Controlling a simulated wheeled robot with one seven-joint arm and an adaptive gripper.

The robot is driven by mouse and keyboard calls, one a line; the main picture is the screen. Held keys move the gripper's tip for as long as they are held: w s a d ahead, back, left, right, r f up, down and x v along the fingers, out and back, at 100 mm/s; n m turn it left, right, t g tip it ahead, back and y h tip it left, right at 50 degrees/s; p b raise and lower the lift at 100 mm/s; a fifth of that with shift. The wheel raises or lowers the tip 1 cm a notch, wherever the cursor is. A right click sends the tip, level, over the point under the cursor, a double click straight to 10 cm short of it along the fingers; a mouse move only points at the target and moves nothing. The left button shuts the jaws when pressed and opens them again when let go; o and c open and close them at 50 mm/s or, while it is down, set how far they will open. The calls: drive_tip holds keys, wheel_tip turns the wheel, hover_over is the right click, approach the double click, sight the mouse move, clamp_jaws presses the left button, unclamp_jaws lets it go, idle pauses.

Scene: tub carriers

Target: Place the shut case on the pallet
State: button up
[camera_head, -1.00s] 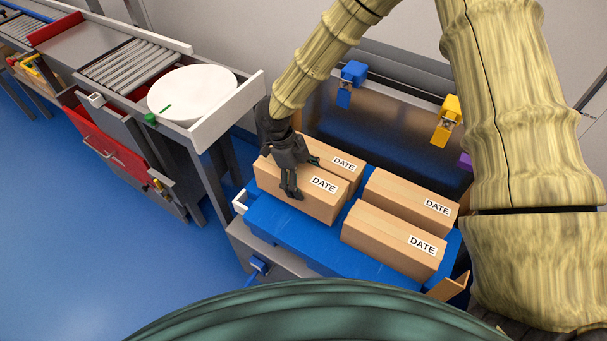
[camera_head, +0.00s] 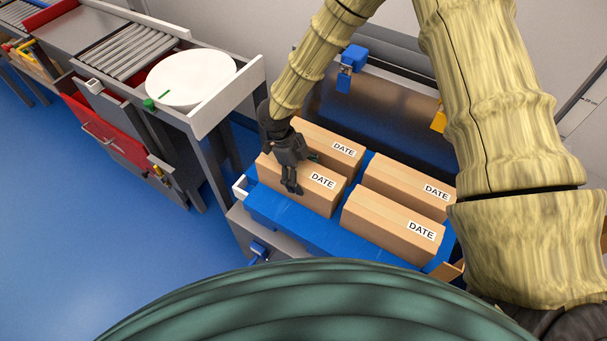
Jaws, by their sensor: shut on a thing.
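My gripper (camera_head: 291,184) is at the left end of the front-left cardboard case (camera_head: 318,197). It is shut on that case, with its fingers over the top and front side; the far finger is mostly hidden. The case is brown, closed on top and labelled DATE. It sits at the left of the blue pallet (camera_head: 276,212), close in front of another DATE case (camera_head: 337,145). I cannot tell whether its underside touches the pallet. Two more DATE cases stand to the right, one behind (camera_head: 405,187) and one in front (camera_head: 385,227).
A grey conveyor bench with a white round disc (camera_head: 190,79) stands at the left. A dark panel (camera_head: 385,115) with a blue clamp (camera_head: 352,64) and a yellow clamp (camera_head: 438,121) rises behind the cases. Blue floor (camera_head: 110,240) is open at the lower left.

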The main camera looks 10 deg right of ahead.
drive_tip(key=o, duration=2)
drive_tip(key=shift+o, duration=0.2)
drive_tip(key=v, duration=1.2)
drive_tip(key=shift+s+r, duration=0.1)
drive_tip(key=shift+r, duration=0.05)
